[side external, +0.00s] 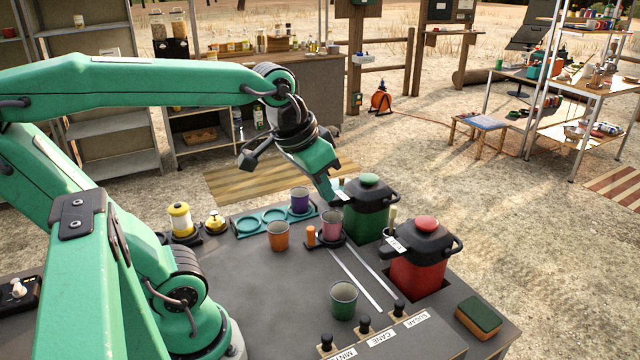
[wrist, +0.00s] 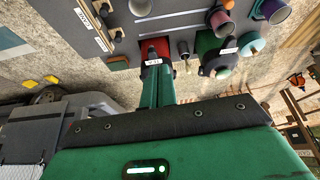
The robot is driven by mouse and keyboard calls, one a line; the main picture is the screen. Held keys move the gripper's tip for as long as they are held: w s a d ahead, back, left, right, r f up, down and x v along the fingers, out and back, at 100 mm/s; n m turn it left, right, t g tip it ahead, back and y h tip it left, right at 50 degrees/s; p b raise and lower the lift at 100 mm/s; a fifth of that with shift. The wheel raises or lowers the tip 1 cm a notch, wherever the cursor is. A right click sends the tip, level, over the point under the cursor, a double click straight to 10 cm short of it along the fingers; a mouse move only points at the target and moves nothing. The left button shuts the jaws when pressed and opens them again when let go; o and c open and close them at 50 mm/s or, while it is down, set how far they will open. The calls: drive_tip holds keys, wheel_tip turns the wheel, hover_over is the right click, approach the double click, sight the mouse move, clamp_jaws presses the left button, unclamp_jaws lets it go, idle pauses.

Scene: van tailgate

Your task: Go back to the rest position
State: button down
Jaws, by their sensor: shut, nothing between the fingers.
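My gripper (side external: 327,188) is shut and empty. It hangs above the dark tailgate counter (side external: 290,300), just left of the green dispenser (side external: 368,215) in the side view; I cannot tell whether they touch. In the wrist view my shut fingers (wrist: 158,92) reach up the picture toward the red dispenser (wrist: 160,44), overlapping its lower part. The green dispenser (wrist: 207,45) stands to its right there. The red dispenser (side external: 417,270) has a black lid and red knob in the side view. My arm stretches in from the left.
An orange cup (side external: 278,236), a pink cup (side external: 332,224), a purple cup (side external: 299,200) and a green cup (side external: 344,300) stand on the counter. A yellow bottle (side external: 181,220) is at the left, a sponge (side external: 478,318) at the right. Labelled levers (side external: 364,324) line the front.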

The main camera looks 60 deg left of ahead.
drive_tip(key=shift+m+t, duration=0.4)
drive_tip(key=s+f, duration=0.1)
drive_tip(key=s+d+f, duration=0.1)
drive_tip(key=s+f, duration=0.1)
drive_tip(key=s, duration=0.1)
drive_tip(key=shift+s+d, duration=0.1)
drive_tip(key=shift+d, duration=0.15)
